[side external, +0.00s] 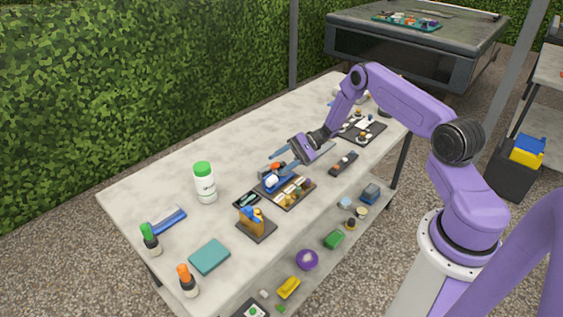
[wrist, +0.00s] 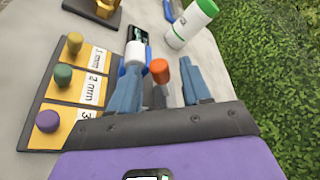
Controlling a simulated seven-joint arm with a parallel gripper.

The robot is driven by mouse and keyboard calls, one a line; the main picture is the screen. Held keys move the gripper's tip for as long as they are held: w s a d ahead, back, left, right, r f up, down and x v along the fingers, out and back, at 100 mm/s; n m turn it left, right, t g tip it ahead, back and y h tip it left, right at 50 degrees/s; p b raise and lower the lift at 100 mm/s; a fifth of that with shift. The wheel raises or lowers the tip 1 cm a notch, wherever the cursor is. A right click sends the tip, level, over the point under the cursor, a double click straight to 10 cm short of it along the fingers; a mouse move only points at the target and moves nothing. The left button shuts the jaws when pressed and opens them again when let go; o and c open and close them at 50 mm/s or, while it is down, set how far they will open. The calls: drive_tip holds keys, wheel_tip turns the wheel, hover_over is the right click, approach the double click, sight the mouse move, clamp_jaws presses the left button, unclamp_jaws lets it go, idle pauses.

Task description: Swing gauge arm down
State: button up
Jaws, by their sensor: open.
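The gauge arm seems to be the part with an orange knob (wrist: 160,70) on a grey stem, next to a blue piece with a white cylinder (wrist: 135,55). My gripper (wrist: 160,63) is open, with its blue fingers on either side of the knob; I cannot tell whether they touch it. In the side view, my gripper (side external: 280,160) reaches down beside the orange knob (side external: 276,167). A dark board (wrist: 35,108) carries yellow pads marked 1 mm, 2 mm and 3, with yellow (wrist: 75,42), green (wrist: 63,74) and purple (wrist: 48,121) knobs. My gripper hides part of the mechanism's base.
A white bottle with a green cap (side external: 205,187) stands left of the board. A phone-like dark item (side external: 247,199), a stand with a blue and orange piece (side external: 255,222), a teal block (side external: 209,256) and small bottles (side external: 150,240) lie nearer the front. The table's back left is clear.

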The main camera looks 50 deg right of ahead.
clamp_jaws()
drive_tip(key=shift+s, duration=0.1)
drive_tip(key=shift+s+f+n+t+y, duration=0.15)
drive_tip(key=shift+s+f+n+t, duration=0.2)
drive_tip(key=shift+n, duration=0.2)
drive_tip(key=shift+s+f+n+t+y, duration=0.2)
drive_tip(key=shift+f+n+t, duration=0.15)
drive_tip(key=shift+f+n, duration=0.15)
unclamp_jaws()
drive_tip(key=shift+d+r, duration=0.1)
drive_tip(key=shift+d, duration=0.05)
